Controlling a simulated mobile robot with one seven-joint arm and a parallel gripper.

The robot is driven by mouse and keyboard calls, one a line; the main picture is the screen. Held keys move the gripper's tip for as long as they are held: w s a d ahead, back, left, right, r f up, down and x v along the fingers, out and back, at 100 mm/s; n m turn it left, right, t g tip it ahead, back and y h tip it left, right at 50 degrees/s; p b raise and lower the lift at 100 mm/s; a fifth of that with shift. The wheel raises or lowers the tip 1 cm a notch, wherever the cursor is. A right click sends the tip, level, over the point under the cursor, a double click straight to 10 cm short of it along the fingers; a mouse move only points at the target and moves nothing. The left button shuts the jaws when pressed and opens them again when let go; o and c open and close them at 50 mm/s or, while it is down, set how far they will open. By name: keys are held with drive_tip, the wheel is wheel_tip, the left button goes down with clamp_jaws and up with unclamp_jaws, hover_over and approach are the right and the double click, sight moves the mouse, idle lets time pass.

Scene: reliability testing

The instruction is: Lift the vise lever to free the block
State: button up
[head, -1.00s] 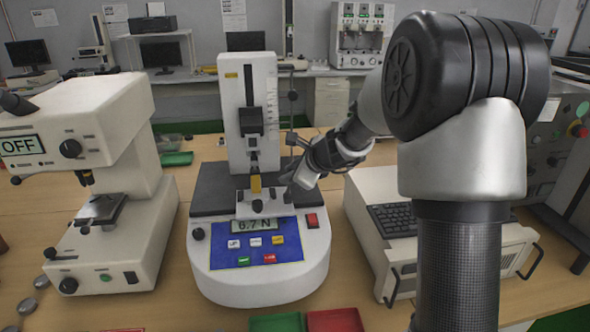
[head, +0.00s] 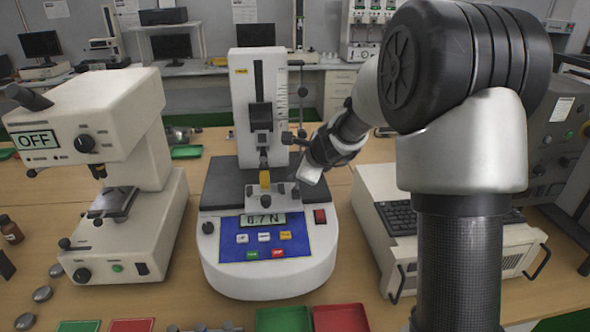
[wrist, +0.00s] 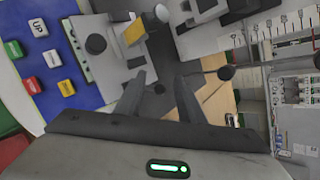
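The force tester (head: 258,110) stands on the bench with a small grey vise (head: 262,198) on its dark base. The yellow block (head: 265,180) sits upright at the vise under the probe; it also shows in the wrist view (wrist: 136,32). A round black knob (wrist: 96,44) is on the vise's front. I cannot clearly pick out the vise lever. My gripper (head: 295,188) reaches in from the right, low beside the vise. In the wrist view its two dark fingers (wrist: 161,82) are apart, with nothing clearly held between them, pointing toward the base beside the block.
The tester's blue panel (head: 265,238) reads about 6.7 N. A thin rod with a black knob (wrist: 226,72) stands close to my fingers. A microscope-like tester (head: 110,150) is at left, a white instrument with keyboard (head: 395,218) at right. Green (head: 283,319) and red (head: 340,318) trays lie in front.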

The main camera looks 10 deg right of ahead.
drive_tip(key=shift+s+a, duration=0.1)
drive_tip(key=shift+a, duration=0.1)
drive_tip(key=shift+s+r, duration=0.1)
drive_tip(key=p+v, duration=0.4)
drive_tip(key=v, duration=1.3)
